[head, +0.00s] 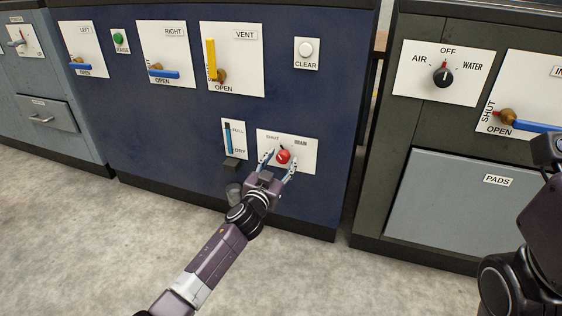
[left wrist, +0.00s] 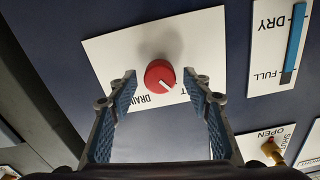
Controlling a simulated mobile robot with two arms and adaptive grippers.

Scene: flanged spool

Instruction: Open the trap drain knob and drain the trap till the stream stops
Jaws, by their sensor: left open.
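The red drain knob (head: 284,156) sits on a white plate (head: 307,150) marked SHUT and DRAIN, low on the blue cabinet. In the left wrist view, the knob (left wrist: 160,76) has a white mark pointing toward the SHUT side. My left gripper (head: 281,162) is open, with a fingertip on either side of the knob and gaps between. The gauge (head: 229,139), marked FULL and DRY, is left of the plate; its blue column reaches near FULL. A dark spout (head: 232,164) is under it, with a clear cup-like thing (head: 234,191) below. No stream shows.
Above are the LEFT, RIGHT and VENT (head: 233,57) valve plates and the CLEAR button (head: 306,50). A dark green cabinet (head: 395,185) stands to the right across a narrow gap. My right arm (head: 535,230) is at the right edge. The grey floor (head: 90,230) is clear.

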